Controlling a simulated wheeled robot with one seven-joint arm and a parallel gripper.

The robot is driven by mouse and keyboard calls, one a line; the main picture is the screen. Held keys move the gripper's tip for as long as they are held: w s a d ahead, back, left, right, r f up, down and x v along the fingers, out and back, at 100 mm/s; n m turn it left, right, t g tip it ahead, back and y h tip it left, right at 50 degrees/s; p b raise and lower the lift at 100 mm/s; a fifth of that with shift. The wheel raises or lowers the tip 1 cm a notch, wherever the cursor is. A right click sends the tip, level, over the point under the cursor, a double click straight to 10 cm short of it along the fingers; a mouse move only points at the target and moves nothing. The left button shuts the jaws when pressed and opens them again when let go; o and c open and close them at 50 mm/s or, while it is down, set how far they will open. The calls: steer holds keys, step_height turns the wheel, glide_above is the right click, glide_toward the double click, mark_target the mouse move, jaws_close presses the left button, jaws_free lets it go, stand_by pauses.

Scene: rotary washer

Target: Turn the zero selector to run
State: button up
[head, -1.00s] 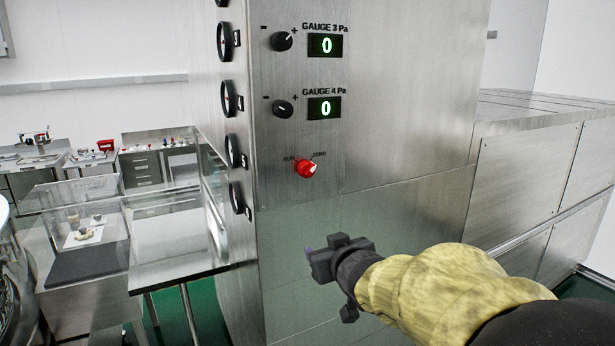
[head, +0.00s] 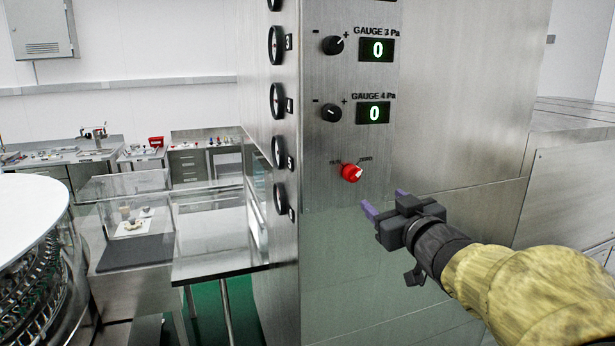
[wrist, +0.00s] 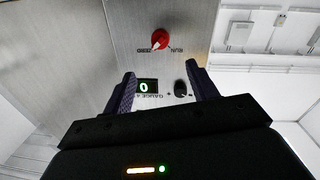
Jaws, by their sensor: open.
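The zero selector is a red knob (head: 351,173) with a white pointer mark on the steel panel, below the Gauge 4 display. Labels RUN at its left and ZERO at its right show in the head view; the pointer is turned toward ZERO. The knob also shows in the wrist view (wrist: 160,39), which is upside down, beyond the fingertips. My gripper (head: 384,202) is open and empty, to the lower right of the knob and apart from it. Its two purple fingers also show in the wrist view (wrist: 162,84).
The Gauge 3 display (head: 376,50) and Gauge 4 display (head: 373,113) both read 0, each with a black knob at its left. Round dials line the panel's left side. A steel table (head: 222,262) stands at left. The panel around the red knob is clear.

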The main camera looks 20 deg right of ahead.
mark_target(355, 178)
steer(key=w+p, duration=0.1)
steer(key=w, duration=0.4)
steer(key=w+p, duration=0.1)
steer(key=w, duration=0.3)
steer(key=w+p, duration=0.1)
steer(key=w, duration=0.4)
steer(key=shift+w+d+p, duration=0.3)
steer(key=c, duration=0.9)
